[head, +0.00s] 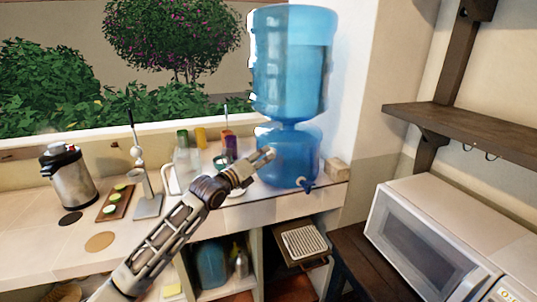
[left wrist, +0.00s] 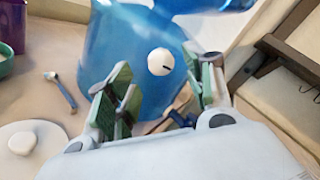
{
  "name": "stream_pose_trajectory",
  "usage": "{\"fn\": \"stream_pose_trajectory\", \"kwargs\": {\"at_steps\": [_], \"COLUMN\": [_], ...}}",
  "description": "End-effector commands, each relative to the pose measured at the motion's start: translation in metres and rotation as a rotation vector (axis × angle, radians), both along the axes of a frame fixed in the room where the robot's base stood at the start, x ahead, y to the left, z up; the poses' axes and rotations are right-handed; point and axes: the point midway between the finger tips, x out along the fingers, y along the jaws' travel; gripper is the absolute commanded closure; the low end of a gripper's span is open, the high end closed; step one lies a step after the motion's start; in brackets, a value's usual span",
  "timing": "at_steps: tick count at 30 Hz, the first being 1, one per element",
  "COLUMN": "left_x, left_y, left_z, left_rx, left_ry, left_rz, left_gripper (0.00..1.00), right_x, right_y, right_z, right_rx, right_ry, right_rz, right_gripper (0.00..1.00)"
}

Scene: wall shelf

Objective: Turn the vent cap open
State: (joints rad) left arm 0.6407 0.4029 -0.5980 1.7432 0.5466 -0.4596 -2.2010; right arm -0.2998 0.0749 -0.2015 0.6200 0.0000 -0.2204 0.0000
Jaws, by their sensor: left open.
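The vent cap (left wrist: 160,62) is a white round knob with a dark mark on its face. It sits on the blue base of the water dispenser (left wrist: 110,45), which also stands in the head view (head: 302,150) under its large blue bottle. In the head view I cannot tell the cap apart from the gripper tip. My left gripper (left wrist: 165,85) is open and empty, its green-padded fingers to either side below the cap, apart from it. In the head view the left gripper (head: 262,158) is at the front left of the dispenser base. My right gripper is not in view.
The dispenser's tap (head: 307,185) sticks out low at the front. Bottles (head: 183,152) and a green bowl (head: 220,162) stand left of my gripper. A wooden block (head: 336,167) is to the right. A microwave (head: 420,240) and a wall shelf (head: 470,125) are further right.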

Motion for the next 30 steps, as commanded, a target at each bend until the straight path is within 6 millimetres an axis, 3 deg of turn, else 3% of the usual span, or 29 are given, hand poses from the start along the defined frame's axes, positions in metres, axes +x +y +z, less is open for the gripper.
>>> {"fn": "stream_pose_trajectory", "kwargs": {"at_steps": [15, 30], "left_x": [0.032, 0.037], "left_y": [-0.024, -0.027], "left_z": [0.000, 0.000], "left_rx": [0.000, 0.000], "left_ry": [0.001, 0.001], "left_rz": [-0.001, -0.001], "left_gripper": [0.47, 0.50], "right_x": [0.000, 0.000], "right_y": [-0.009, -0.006], "right_z": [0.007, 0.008], "right_rx": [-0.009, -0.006], "right_ry": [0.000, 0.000], "right_rz": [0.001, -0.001], "right_gripper": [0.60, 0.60]}}
